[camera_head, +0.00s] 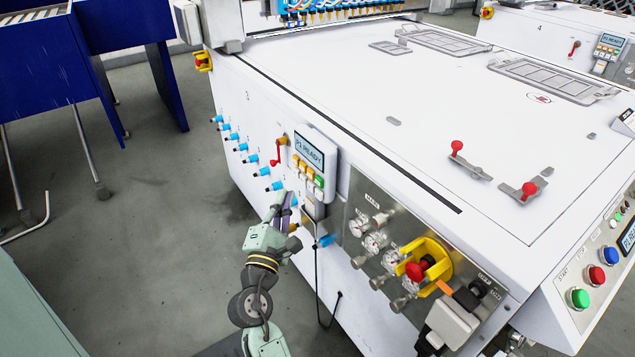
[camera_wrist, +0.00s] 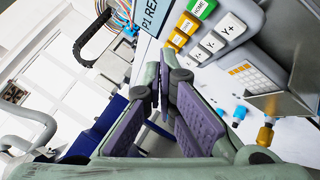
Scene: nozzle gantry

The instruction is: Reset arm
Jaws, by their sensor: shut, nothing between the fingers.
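My gripper (camera_head: 286,206) is low beside the side wall of the white gantry machine (camera_head: 340,80), just below the control box. Its purple-padded fingers are shut together with nothing between them, as the wrist view (camera_wrist: 165,92) shows. My arm comes up from the bottom edge, bent. The control box (camera_head: 330,158) has a screen (camera_head: 308,151) reading "P1 READY" and yellow, white and green buttons. In the wrist view these buttons (camera_wrist: 205,40) appear tilted, above and right of my fingertips. I cannot tell whether my fingers touch the machine.
Blue-tipped fittings (camera_head: 234,136) stick out of the wall left of my gripper. A red lever (camera_head: 276,155) is above it. A gauge panel (camera_head: 375,235) with a yellow-framed red knob (camera_head: 419,269) is to the right. A blue cart (camera_head: 120,45) stands left; floor between is clear.

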